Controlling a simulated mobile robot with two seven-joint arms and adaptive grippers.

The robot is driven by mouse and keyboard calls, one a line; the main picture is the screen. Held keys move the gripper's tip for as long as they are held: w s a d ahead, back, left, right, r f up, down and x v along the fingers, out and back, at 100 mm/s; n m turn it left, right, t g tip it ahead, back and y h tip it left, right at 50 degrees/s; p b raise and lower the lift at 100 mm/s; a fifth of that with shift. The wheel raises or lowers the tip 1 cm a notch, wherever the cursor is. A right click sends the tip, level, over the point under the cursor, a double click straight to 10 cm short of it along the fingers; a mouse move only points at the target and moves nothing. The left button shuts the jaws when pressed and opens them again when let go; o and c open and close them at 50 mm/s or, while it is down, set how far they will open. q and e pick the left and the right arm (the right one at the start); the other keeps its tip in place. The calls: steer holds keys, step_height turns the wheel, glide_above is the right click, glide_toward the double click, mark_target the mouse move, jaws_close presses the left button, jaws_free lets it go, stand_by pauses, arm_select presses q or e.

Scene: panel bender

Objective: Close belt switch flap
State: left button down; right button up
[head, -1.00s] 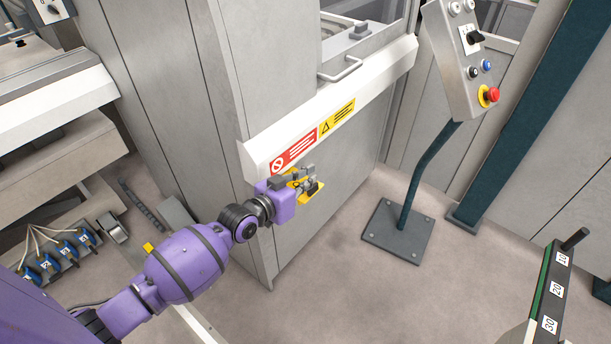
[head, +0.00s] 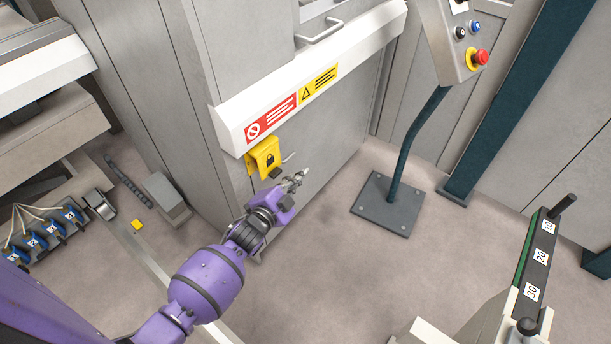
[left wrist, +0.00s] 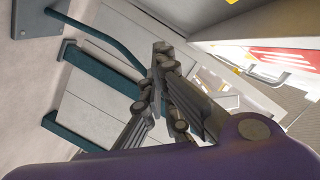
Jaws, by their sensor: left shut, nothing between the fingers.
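The yellow flap (head: 266,155) with a black padlock sign is on the grey machine front, just below the white warning strip. It appears to tilt outward at its lower edge, with more yellow behind it at the left; how far it stands open is hard to tell. A small dark part and a thin light piece show at its lower right. My left gripper (head: 301,177) is shut and empty, below and right of the flap, apart from it. Its shut fingers also show in the left wrist view (left wrist: 157,78). My right gripper is not in view.
The white strip (head: 225,128) with red and yellow labels juts out above the flap. A control pedestal (head: 414,135) with a red button stands right on a base plate (head: 393,205). A numbered scale (head: 540,258) is at lower right. Floor between is clear.

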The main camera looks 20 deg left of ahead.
arm_select(q)
steer(key=w+a+f+m+t+y+b, duration=0.1)
steer(key=a+f+m+b, duration=0.4)
steer(key=b, duration=0.8)
step_height(320, 180, down, 3)
steer(key=w+m+t, duration=0.1)
steer(key=m, duration=0.2)
steer(key=shift+a, duration=0.15)
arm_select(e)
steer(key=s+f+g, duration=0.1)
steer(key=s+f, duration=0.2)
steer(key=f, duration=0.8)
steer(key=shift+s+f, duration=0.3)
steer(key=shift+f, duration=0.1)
arm_select(q)
steer(key=shift+s+f, duration=0.1)
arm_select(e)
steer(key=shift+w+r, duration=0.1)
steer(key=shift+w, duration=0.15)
